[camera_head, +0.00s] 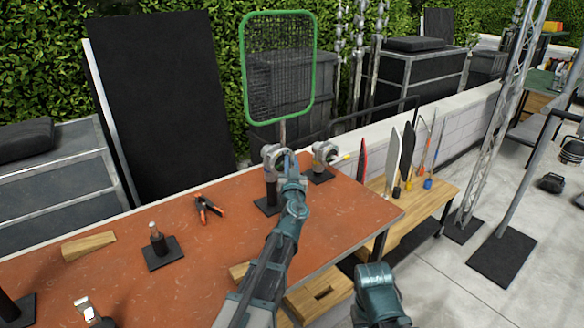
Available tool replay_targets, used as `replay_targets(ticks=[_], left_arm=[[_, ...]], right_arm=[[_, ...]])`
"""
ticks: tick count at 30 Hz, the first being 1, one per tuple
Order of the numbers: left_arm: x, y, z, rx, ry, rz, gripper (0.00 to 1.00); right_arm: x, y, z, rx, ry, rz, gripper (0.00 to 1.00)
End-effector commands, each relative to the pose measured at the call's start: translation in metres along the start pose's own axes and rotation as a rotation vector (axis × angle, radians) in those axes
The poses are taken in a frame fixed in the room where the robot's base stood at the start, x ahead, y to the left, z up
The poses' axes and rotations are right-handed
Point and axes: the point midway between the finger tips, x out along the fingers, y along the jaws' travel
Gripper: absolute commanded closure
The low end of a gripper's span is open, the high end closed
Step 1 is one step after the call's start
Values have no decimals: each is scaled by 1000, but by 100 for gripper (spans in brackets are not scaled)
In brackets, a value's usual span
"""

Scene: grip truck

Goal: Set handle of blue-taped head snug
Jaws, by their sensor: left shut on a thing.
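A grip head (270,153) sits on a short black post with a square base, near the table's back edge. The rod of a green-framed net (279,65) comes down to it, and the net stands upright above. My left gripper (287,163) is at this head's right side, shut on what looks like its handle. The gripper hides most of the handle, and a small patch of blue shows there. A second head (325,152) stands just to the right, with a yellow-marked end. My right arm shows at lower right, but its gripper cannot be made out.
The orange-brown table (110,265) holds a spring clamp (207,209), a wooden wedge (88,246) and a post on a black base (163,252). A wooden side rack (425,203) holds several upright tools. The table's middle is mostly clear.

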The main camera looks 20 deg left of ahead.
Motion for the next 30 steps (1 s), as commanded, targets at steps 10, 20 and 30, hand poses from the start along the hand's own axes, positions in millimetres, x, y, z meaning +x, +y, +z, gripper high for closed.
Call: replay_targets(ticks=[10, 20, 30], left_arm=[[-2, -1, 0, -60, 39, -10, 100], [-2, -1, 0, -59, 38, -9, 69], [-8, 1, 0, -59, 38, -10, 69]], right_arm=[[8, -1, 0, 0, 0, 0, 50], [8, -1, 0, 0, 0, 0, 50], [10, -1, -1, 0, 0, 0, 50]])
